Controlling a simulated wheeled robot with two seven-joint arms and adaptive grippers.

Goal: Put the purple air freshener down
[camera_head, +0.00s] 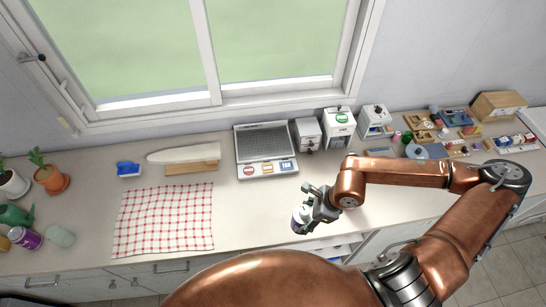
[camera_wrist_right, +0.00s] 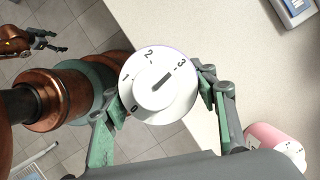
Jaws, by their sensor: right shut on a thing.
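The purple air freshener (camera_head: 298,219) is held by my right gripper (camera_head: 312,211) near the front edge of the counter, left of my copper forearm. In the right wrist view its round white top with a dial numbered 0 to 3 (camera_wrist_right: 158,84) faces the camera, and a thin purple rim shows at its edge. The green-padded fingers of the right gripper (camera_wrist_right: 160,115) are shut on both sides of it. My left gripper (camera_wrist_right: 48,42) shows small at the upper left of the right wrist view, its fingers apart and empty. It is not in the head view.
A red-checked cloth (camera_head: 165,218) lies on the counter (camera_head: 255,205) to the left. A scale-like device (camera_head: 265,150) stands behind. A pink cylinder (camera_wrist_right: 272,143) is close to the right gripper. Bare counter lies between cloth and gripper. Purple can (camera_head: 26,237) at far left.

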